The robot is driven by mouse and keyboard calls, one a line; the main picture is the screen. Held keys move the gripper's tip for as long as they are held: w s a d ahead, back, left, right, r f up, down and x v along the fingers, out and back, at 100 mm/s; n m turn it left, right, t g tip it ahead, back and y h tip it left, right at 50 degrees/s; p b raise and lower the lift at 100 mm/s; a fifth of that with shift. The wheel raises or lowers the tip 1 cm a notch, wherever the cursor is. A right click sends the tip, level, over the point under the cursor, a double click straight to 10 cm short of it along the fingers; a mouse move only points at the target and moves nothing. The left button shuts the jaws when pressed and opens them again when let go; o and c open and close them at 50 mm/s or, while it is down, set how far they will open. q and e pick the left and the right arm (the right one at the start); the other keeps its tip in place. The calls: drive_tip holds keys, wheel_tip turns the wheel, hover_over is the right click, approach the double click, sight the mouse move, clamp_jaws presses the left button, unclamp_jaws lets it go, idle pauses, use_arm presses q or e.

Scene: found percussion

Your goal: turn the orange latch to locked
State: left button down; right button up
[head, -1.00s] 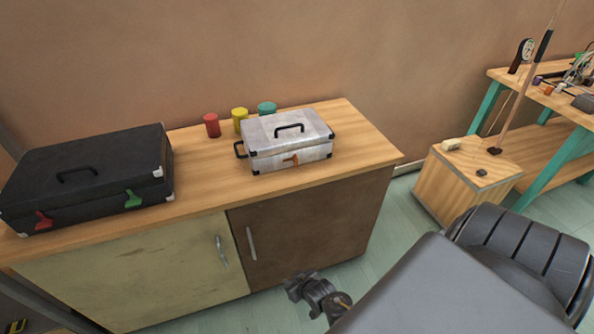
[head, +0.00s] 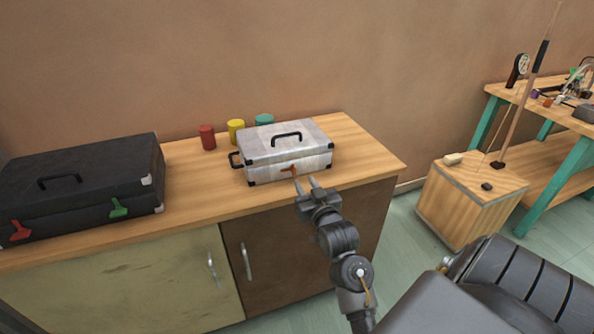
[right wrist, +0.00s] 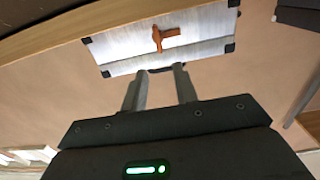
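The orange latch (head: 290,170) is on the front face of the silver case (head: 260,163), which stands on the wooden cabinet top. In the right wrist view the latch (right wrist: 163,37) shows as an orange piece with a short upright part and an arm sideways across the case front (right wrist: 120,50). My right gripper (head: 309,183) is in front of the case, just below and right of the latch. Its two fingers (right wrist: 159,70) are spread apart with nothing between them, and they do not appear to touch the latch. My left gripper is not in view.
A black case (head: 80,185) with a red latch (head: 21,230) and a green latch (head: 118,207) stands on the left. Red (head: 207,137), yellow (head: 236,131) and teal (head: 264,121) cylinders stand behind the silver case. The cabinet top (head: 195,190) between the cases is clear.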

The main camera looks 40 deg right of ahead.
sight(293, 163)
drive_tip(key=x, duration=0.8)
drive_tip(key=shift+w+f, duration=0.1)
clamp_jaws()
drive_tip(key=shift+d, duration=0.15)
